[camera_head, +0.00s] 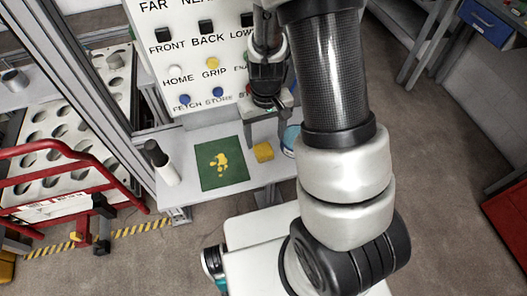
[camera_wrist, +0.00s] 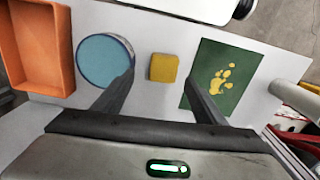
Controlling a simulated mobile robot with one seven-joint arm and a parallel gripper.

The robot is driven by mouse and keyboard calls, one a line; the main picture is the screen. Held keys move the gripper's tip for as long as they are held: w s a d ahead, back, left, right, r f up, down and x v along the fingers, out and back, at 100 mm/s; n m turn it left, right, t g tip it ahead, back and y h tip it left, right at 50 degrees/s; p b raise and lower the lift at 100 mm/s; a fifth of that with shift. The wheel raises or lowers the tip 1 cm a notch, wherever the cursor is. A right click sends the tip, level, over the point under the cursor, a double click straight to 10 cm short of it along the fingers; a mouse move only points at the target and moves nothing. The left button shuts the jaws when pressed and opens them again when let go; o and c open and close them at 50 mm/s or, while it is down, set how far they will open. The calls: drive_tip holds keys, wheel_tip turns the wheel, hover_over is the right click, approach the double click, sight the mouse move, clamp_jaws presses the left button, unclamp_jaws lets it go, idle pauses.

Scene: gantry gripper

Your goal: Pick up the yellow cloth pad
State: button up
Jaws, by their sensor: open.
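The yellow cloth pad (camera_head: 263,152) lies flat on the white table, just right of a green mat in the head view. In the wrist view the pad (camera_wrist: 163,67) is near the middle, ahead of my open jaws and between their lines. My gripper (camera_head: 268,102) hangs above the table by the button panel in the head view, above and behind the pad. In the wrist view my gripper (camera_wrist: 162,85) has its two fingers spread wide with nothing between them. The pad is in full view in the wrist view.
A green mat (camera_head: 210,178) with yellow blotches lies left of the pad. A blue-topped round container (camera_wrist: 103,60) and an orange bin (camera_wrist: 58,45) stand on the pad's other side. A white bottle (camera_head: 163,166) stands at the table's left edge. A panel (camera_head: 190,65) with labelled buttons rises behind.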

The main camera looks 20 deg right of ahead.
sight(264, 149)
drive_tip(key=f, duration=0.5)
drive_tip(key=shift+s+a+f, duration=0.1)
drive_tip(key=shift+s+a, duration=0.1)
drive_tip(key=shift+a, duration=0.1)
drive_tip(key=c, duration=1.1)
